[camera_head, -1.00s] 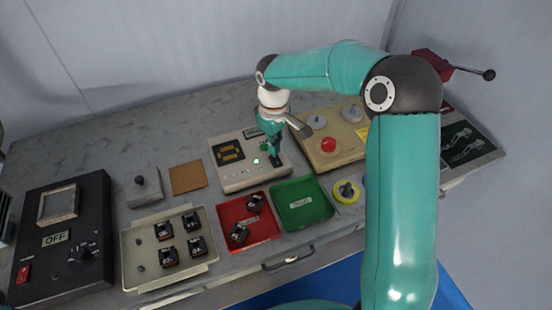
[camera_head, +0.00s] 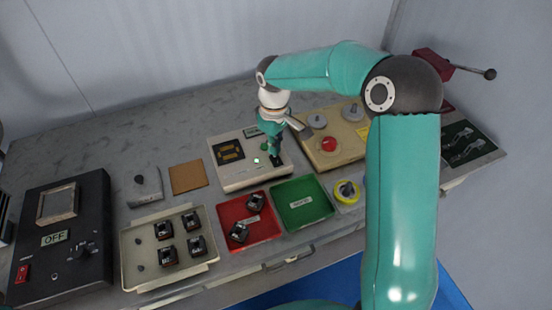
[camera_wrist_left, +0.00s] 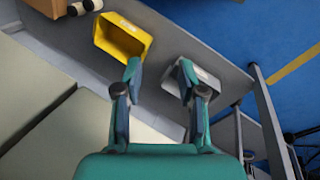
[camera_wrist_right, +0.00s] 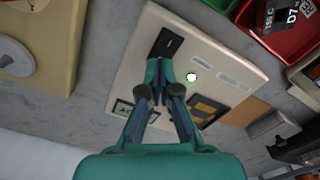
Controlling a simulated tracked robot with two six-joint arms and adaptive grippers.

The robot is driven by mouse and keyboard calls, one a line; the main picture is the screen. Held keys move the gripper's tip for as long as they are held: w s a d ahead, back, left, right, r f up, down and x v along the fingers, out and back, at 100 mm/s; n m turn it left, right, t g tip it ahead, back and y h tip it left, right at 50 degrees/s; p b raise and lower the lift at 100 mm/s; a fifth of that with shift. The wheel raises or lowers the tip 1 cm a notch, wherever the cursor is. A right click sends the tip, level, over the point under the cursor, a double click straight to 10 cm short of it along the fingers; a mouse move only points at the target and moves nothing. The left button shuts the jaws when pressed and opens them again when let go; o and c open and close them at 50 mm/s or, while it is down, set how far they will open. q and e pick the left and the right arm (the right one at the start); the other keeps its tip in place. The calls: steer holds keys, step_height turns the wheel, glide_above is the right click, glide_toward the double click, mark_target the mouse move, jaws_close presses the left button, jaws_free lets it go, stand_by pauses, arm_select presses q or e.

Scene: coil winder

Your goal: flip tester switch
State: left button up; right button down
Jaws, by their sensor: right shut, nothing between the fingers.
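The tester (camera_head: 232,179) is a pale box on the bench with a black and yellow socket (camera_head: 229,150) and a lit green-white lamp (camera_head: 256,161). My right gripper (camera_head: 275,160) points down over the tester's right part, shut and empty. In the right wrist view its fingertips (camera_wrist_right: 159,70) are together beside the black switch plate (camera_wrist_right: 168,42). The lamp (camera_wrist_right: 191,77) glows just right of them. I cannot tell whether the fingertips touch the switch. My left gripper (camera_wrist_left: 160,72) is open and empty, away from the tester.
A red tray (camera_head: 262,229) with black parts and a green tray (camera_head: 306,203) stand in front of the tester. A beige box with a red button (camera_head: 328,144) is at right. A black OFF panel (camera_head: 85,190) is at far left. A yellow bin (camera_wrist_left: 122,37) shows below my left gripper.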

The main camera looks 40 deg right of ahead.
steer(key=shift+f+b, duration=0.65)
steer(key=shift+f, duration=0.25)
steer(key=shift+r, duration=0.1)
stand_by(0.3)
steer(key=shift+r+p, duration=2.85)
steer(key=shift+r, duration=0.6)
